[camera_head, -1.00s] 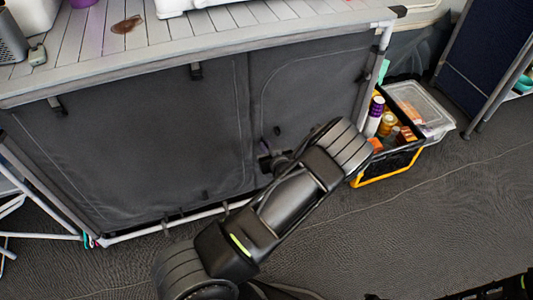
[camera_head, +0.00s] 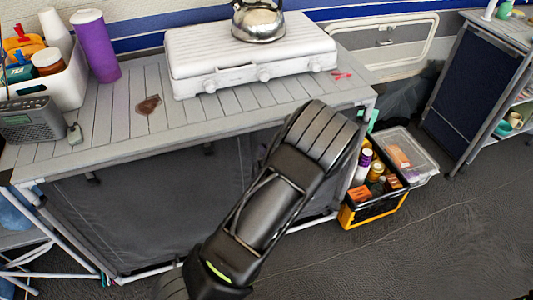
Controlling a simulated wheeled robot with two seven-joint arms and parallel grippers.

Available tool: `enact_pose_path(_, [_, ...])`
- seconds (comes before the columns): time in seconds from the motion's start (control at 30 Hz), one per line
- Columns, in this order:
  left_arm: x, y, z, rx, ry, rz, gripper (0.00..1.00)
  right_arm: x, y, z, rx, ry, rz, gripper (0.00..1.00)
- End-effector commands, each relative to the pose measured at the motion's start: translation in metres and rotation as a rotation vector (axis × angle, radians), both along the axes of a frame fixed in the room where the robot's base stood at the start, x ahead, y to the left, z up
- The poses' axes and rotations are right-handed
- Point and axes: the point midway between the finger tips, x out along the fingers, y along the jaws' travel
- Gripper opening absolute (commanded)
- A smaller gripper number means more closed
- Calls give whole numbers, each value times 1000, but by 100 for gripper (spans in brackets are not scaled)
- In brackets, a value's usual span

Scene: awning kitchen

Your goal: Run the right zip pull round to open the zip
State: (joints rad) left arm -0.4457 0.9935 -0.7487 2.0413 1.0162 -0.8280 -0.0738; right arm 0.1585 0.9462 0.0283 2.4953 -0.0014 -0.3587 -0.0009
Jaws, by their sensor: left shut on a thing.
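The dark grey fabric front of the kitchen unit (camera_head: 150,205) hangs below the slatted worktop, and its right panel (camera_head: 262,145) is mostly covered by my left arm. My left arm (camera_head: 262,210) reaches up across that panel from the bottom. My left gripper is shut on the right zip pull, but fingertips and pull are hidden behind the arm. How far the zip is open cannot be seen. My right gripper is not in view.
A white stove (camera_head: 245,55) with a steel kettle (camera_head: 258,20) stands on the worktop (camera_head: 110,115). A yellow-black crate (camera_head: 372,210) of bottles and a clear-lidded box (camera_head: 408,155) stand right of the unit. The floor at right is clear.

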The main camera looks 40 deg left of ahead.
Motion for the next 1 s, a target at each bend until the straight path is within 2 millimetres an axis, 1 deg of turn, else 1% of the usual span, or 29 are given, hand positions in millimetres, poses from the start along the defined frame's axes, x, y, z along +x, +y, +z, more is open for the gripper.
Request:
enact_pose_path(0.03, [0,0,6,-1,-1,-1,0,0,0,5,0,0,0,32])
enact_pose_path(0.1, [0,0,8,-1,-1,0,0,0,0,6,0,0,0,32])
enact_pose_path(0.43, [1,0,9,3,-5,0,0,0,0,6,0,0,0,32])
enact_pose_path(0.47, [1,0,10,4,-5,0,11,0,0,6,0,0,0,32])
enact_pose_path(0.7, [0,0,8,2,-2,0,30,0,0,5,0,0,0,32])
enact_pose_path(0.73, [0,0,8,1,-2,0,32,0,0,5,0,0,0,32])
enact_pose_path(1.0, [0,-1,8,0,-1,0,32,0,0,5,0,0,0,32])
